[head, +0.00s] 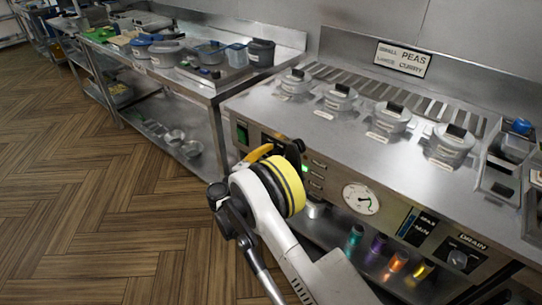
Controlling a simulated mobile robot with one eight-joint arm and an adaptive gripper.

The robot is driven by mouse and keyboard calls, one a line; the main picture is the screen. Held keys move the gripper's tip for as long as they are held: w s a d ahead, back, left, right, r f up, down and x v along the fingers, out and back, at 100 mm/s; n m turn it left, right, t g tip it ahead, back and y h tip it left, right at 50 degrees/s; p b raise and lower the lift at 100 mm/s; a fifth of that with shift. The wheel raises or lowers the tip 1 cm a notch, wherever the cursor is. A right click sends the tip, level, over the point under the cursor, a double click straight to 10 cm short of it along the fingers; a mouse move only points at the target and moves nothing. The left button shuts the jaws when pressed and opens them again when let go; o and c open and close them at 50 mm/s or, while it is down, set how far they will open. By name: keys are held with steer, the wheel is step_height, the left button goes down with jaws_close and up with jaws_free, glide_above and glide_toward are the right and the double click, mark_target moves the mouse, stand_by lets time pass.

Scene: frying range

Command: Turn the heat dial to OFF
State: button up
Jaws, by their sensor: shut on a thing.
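My arm reaches up from the bottom to the left part of the range's front panel (331,188). My gripper (287,148) is at that panel, mostly behind my yellow-banded wrist. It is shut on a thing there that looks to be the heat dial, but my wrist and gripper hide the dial. Its pointer and the OFF mark cannot be read. A small green light (304,169) glows just right of my gripper. A green switch (242,134) sits to the left on the same panel.
A round gauge (360,199) and a DRAIN knob (457,259) are further right on the front. Several lidded pots (340,97) sit in the range top. Several coloured shakers (377,244) stand below. A steel bench (205,86) adjoins at left; the wooden floor in front is clear.

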steer(key=shift+n, duration=0.5)
steer(key=shift+d, duration=0.1)
steer(key=o, duration=1.2)
steer(key=v, duration=1.2)
steer(key=shift+w+r, duration=0.1)
